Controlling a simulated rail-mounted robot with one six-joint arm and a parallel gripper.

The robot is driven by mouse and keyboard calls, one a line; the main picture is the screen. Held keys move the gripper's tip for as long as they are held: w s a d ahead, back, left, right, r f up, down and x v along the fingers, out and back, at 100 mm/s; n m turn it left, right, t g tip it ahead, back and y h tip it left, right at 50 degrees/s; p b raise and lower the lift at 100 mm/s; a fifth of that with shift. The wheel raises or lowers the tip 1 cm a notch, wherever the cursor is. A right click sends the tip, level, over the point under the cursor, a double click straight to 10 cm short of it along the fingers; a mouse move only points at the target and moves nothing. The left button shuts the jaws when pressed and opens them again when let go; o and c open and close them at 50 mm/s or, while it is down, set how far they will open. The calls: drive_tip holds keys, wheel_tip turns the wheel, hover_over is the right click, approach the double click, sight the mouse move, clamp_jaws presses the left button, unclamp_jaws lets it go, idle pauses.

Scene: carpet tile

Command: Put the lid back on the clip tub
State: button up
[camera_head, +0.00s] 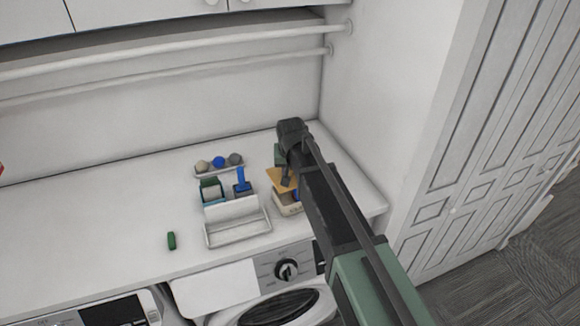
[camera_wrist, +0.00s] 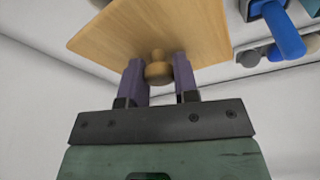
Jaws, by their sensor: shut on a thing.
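The wooden lid (camera_head: 278,181) is a flat tan board with a round knob (camera_wrist: 158,72), seen close up in the wrist view. My gripper (camera_wrist: 160,75) has its two purple fingers on either side of the knob and is shut on it. In the head view my gripper (camera_head: 287,180) is above the pale clip tub (camera_head: 289,210) at the right of the worktop. The lid is over the tub and looks tilted, with the tub's front wall and something blue showing below it. My arm hides the tub's right side. I cannot tell whether lid and tub touch.
Left of the tub stand a white open-lidded box (camera_head: 238,232), a blue item (camera_head: 242,182), a green-and-blue container (camera_head: 211,190) and a tray of balls (camera_head: 219,163). A small green object (camera_head: 171,240) lies farther left.

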sight(293, 178)
drive_tip(key=shift+s+r, duration=0.1)
drive_tip(key=shift+d, duration=0.25)
drive_tip(key=shift+w+d+f+b, duration=0.2)
drive_tip(key=shift+w+f+b, duration=0.05)
drive_tip(key=shift+f+b, duration=0.1)
wheel_tip(293, 178, down, 6)
drive_tip(key=b, duration=0.5)
drive_tip(key=shift+r+b, duration=0.1)
drive_tip(key=shift+b, duration=0.25)
idle(0.8)
drive_tip(key=o, duration=1.5)
drive_tip(key=shift+c, duration=0.2)
